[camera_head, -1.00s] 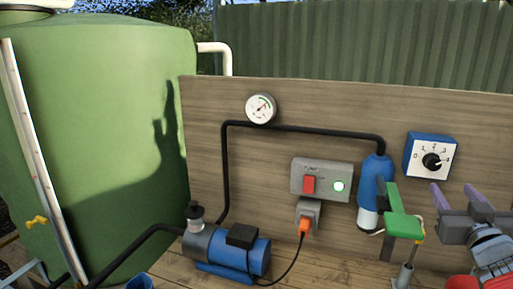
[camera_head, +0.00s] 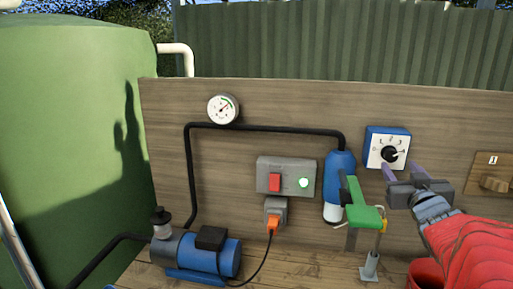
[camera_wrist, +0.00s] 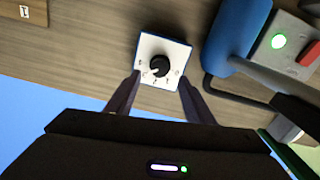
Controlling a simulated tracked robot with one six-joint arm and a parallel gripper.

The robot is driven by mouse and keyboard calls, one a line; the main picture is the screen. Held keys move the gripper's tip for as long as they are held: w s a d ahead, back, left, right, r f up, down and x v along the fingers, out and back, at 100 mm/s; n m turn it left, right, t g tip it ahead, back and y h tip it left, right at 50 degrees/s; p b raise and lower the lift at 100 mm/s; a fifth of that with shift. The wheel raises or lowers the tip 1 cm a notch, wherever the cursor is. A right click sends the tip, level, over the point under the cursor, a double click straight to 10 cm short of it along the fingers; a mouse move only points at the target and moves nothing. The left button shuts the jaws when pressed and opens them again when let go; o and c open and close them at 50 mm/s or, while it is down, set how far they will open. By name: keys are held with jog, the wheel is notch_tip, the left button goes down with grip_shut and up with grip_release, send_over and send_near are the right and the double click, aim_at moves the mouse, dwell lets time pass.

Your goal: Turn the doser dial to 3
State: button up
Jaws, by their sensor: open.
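The doser dial is a black round knob (camera_head: 390,154) on a white-faced blue box (camera_head: 373,148) on the wooden board. Small numbers ring the knob; its exact setting is too small to read. In the wrist view the knob (camera_wrist: 159,66) sits at the centre of its square white face. My gripper (camera_head: 402,167) is open, with purple fingers just below and in front of the box in the head view. In the wrist view my gripper (camera_wrist: 159,77) has one finger to each side of the dial face, with the knob between them in the picture. I see no contact with the knob.
A blue cylinder (camera_head: 340,172) and a green handle (camera_head: 362,214) stand left of my gripper. A grey switch box (camera_head: 286,176) has a red switch and lit green lamp. A wooden block with a label 1 (camera_head: 493,180) is at right. A pump (camera_head: 200,254) sits lower left.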

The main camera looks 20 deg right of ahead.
aim_at(391, 157)
jog(key=shift+x, duration=3.5)
jog(key=c, duration=1)
jog(key=shift+c, duration=0.2)
jog(key=shift+n, duration=1.5)
jog(key=o, duration=1)
